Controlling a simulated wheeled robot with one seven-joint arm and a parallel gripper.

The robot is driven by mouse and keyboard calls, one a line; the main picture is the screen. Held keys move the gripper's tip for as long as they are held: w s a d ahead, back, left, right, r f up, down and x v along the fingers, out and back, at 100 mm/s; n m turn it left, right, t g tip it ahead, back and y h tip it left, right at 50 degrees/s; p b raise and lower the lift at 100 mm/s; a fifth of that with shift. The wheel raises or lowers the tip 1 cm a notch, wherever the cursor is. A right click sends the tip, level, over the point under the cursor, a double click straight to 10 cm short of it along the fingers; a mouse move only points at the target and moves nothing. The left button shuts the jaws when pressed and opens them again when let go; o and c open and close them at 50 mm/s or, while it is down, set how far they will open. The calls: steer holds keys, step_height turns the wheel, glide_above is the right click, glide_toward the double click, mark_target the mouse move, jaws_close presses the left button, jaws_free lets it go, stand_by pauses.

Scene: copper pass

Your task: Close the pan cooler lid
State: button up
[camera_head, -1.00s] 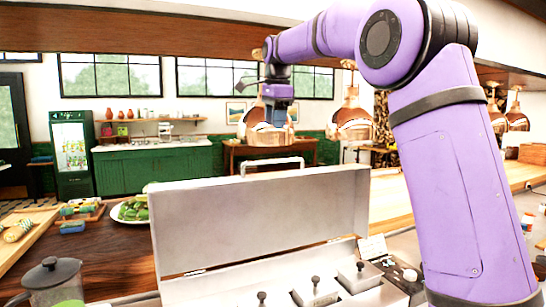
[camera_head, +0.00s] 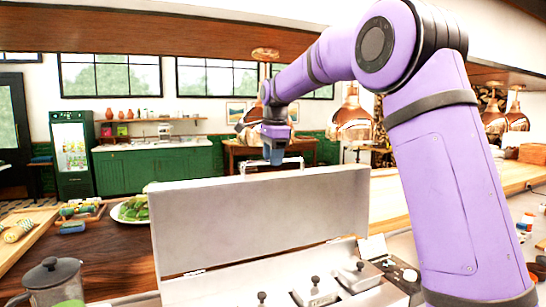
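The pan cooler lid (camera_head: 258,222) stands open and upright, hinged along the back of the steel pan cooler (camera_head: 215,287). Its wire handle (camera_head: 250,168) sticks up at the lid's top edge. My gripper (camera_head: 276,161) is just above the top edge, close to the handle; in this view it overlaps the handle, and I cannot tell if they touch. The fingers are small here, so whether they are open or shut is unclear. Inside the cooler are several small lidded pans (camera_head: 316,292) with black knobs.
A plate of greens (camera_head: 131,210) and a tray of colored items (camera_head: 80,213) stand left of the cooler. Copper lamps (camera_head: 350,122) hang behind my arm. Wooden counter (camera_head: 110,251) lies left of the cooler.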

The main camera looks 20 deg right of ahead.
jaws_close()
steer(key=shift+s, duration=0.1)
